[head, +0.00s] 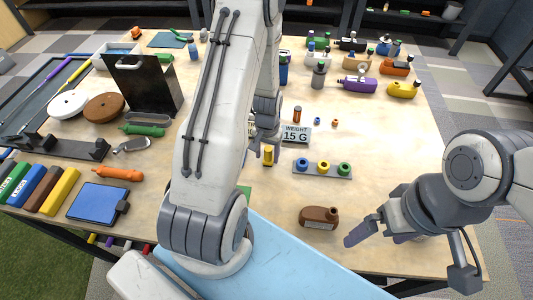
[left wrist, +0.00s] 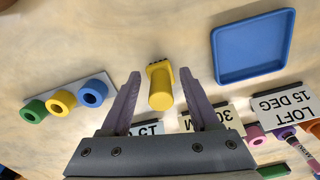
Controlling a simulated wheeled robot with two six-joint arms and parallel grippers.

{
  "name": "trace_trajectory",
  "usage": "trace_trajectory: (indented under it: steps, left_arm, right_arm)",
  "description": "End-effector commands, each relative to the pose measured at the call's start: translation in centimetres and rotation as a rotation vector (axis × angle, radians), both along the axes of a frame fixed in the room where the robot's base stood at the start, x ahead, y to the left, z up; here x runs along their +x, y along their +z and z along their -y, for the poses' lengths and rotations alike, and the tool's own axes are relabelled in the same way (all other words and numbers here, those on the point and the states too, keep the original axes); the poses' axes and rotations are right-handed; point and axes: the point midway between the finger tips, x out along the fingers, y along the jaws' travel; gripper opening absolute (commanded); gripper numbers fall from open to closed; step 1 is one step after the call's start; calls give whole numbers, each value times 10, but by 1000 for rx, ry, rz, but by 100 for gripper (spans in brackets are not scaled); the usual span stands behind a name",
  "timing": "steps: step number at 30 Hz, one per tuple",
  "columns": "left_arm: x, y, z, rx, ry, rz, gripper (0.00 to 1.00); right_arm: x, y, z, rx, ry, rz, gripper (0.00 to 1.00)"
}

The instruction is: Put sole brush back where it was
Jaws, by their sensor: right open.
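A yellow block-like piece with a row of dark bristles at one end, which looks like the sole brush (left wrist: 160,88), is on the pale tabletop. In the head view it is the small yellow piece (head: 268,156) just below my left gripper (head: 266,142). In the left wrist view my left gripper (left wrist: 160,76) is open, one finger on each side of the brush, with visible gaps.
A rack of blue, yellow and green rings (head: 322,168) lies right of the brush, and a "WEIGHT 15 G" sign (head: 296,134) behind it. A blue tray (left wrist: 252,46) shows in the left wrist view. My left arm hides the middle-left table.

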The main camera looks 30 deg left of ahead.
Motion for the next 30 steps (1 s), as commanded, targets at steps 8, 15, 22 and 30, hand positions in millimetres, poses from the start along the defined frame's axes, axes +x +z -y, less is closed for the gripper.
trace_trajectory:
  steps: [8, 15, 22, 30]
  left_arm:
    - [1, 15, 0, 1, 0, 5, 62]
    - [2, 62, -1, 3, 0, 10, 62]
    - [1, 103, -1, 1, 0, 6, 62]
    - [0, 123, 0, 0, 0, 0, 62]
  right_arm:
    - [0, -2, 0, 0, 0, 0, 100]
    - [0, -12, 0, 0, 0, 0, 100]
    - [0, -18, 0, 0, 1, 0, 100]
    - [0, -20, 0, 0, 1, 0, 100]
